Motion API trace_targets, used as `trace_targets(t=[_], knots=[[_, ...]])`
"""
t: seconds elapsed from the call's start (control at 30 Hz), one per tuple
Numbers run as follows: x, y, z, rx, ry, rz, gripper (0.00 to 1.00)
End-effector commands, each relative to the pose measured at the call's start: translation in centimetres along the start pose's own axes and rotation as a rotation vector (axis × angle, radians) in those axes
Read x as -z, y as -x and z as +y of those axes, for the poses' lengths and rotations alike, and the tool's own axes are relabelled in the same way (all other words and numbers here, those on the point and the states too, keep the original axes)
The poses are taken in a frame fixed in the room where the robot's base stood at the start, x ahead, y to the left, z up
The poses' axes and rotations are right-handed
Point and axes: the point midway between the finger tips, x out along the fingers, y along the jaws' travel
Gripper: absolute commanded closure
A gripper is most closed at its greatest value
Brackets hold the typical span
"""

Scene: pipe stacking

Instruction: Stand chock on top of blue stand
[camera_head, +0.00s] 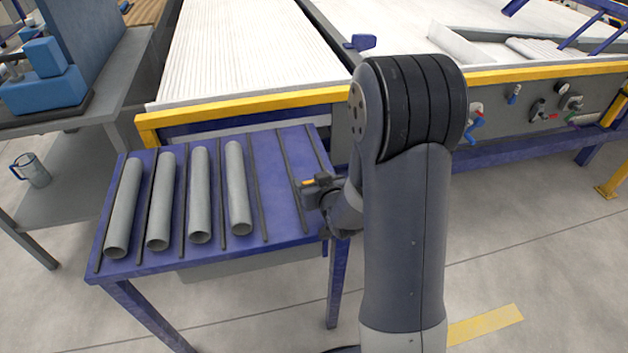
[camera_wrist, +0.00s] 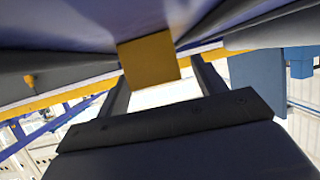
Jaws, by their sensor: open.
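The blue stand (camera_head: 281,222) is a table at the lower left of the head view, with dark rods across its top. My gripper (camera_head: 312,192) is at the stand's right side, low over its top, fingers pointing left. A small orange-yellow block (camera_head: 308,183), which looks like the chock, shows at the fingertips. In the wrist view the chock (camera_wrist: 149,60) appears between the ends of my open gripper's fingers (camera_wrist: 161,82), against a blue surface. I cannot tell whether the chock rests on the stand or touches a finger.
Several grey pipes (camera_head: 199,195) lie between rods on the left and middle of the stand. A conveyor with a yellow front rail (camera_head: 250,103) is behind it. A grey bench (camera_head: 70,135) with a jug (camera_head: 33,170) stands at left. The stand's right strip is free of pipes.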

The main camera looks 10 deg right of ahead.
Motion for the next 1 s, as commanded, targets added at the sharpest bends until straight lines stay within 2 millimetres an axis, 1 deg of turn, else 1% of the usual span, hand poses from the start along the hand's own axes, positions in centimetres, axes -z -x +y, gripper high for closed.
trace_targets(t=[0.13, 0.23, 0.5, 0.7, 0.83, 1.0], knots=[[0.0, 0.5, 0.0, 0.000, 0.000, 0.000, 0.34], [0.1, 1.6, 0.0, 0.000, 0.001, 0.001, 0.34], [0.1, 6.6, 0.1, -0.001, 0.000, 0.002, 0.34], [0.1, 9.4, 0.1, -0.001, 0.000, 0.001, 0.34], [0.1, 10.4, 0.0, -0.001, 0.000, 0.001, 0.34], [0.0, 10.8, 0.0, 0.000, 0.000, 0.000, 0.34]])
